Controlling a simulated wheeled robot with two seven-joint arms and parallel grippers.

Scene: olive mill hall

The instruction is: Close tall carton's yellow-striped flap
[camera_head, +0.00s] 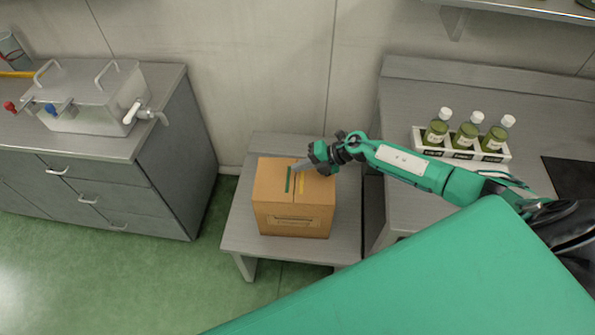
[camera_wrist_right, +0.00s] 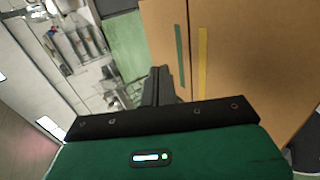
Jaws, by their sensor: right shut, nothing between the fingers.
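The tall carton (camera_head: 294,222) is a brown box on a low grey table. Its top shows a green stripe (camera_head: 288,180) and a yellow stripe (camera_head: 301,184) side by side, with a seam between them. The yellow-striped flap (camera_head: 318,188) looks about flat, level with the green-striped side. In the right wrist view the yellow stripe (camera_wrist_right: 202,62) and green stripe (camera_wrist_right: 180,55) also show. My right gripper (camera_head: 298,167) is shut and empty, its fingertips over the back of the carton's top near the stripes. I cannot tell whether they touch it. My left gripper is not in view.
The low table (camera_head: 243,225) has bare room around the carton. A right-hand bench (camera_head: 416,190) holds a white rack (camera_head: 462,154) with 3 green bottles. A grey cabinet (camera_head: 150,190) at left carries a metal tank (camera_head: 85,100) with taps. A shelf (camera_head: 520,8) overhangs the bench.

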